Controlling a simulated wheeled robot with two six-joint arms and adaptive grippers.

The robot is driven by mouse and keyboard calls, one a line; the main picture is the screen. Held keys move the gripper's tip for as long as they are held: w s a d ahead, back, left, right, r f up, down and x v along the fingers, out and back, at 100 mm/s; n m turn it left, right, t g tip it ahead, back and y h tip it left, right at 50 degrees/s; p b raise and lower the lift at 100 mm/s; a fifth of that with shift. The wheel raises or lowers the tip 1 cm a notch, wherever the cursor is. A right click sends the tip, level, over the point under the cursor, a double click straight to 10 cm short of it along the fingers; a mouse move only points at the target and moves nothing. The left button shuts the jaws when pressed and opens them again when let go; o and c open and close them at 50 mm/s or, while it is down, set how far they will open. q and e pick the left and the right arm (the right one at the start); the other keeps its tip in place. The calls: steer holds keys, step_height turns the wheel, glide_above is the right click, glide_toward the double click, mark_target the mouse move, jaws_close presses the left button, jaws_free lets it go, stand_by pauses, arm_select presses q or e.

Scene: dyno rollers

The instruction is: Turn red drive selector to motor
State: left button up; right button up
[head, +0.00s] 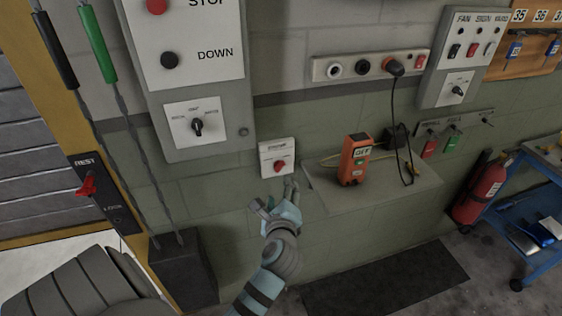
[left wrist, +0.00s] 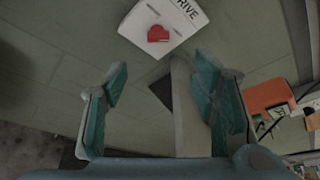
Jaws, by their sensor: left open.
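The red drive selector (head: 279,167) is a small red knob on a white plate (head: 264,150) fixed to the green wall. In the left wrist view the red knob (left wrist: 158,34) sits on the white plate (left wrist: 143,17), where the word "DRIVE" is partly readable. The knob's exact setting cannot be read. My left gripper (head: 271,195) is open and empty, just below the selector and apart from it. In the left wrist view its two fingers (left wrist: 162,72) stand wide apart below the knob. My right gripper is not in view.
A grey panel (head: 151,92) with STOP and DOWN buttons and a black selector (head: 197,127) is above left. A shelf (head: 395,195) to the right holds an orange device (head: 354,160). A black plate with a red lever (head: 87,185) is at left.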

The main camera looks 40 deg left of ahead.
mark_target(281, 169)
arm_select(q)
steer(key=x, duration=0.4)
steer(key=b+x, duration=0.1)
steer(key=x, duration=0.4)
steer(key=b+x, duration=0.1)
steer(key=x, duration=0.4)
steer(key=shift+d+f, duration=0.1)
steer(key=shift+f, duration=0.25)
steer(key=shift+s+r, duration=0.1)
steer(key=shift+c, duration=0.6)
steer(key=c, duration=1)
steer(key=shift+c, duration=0.2)
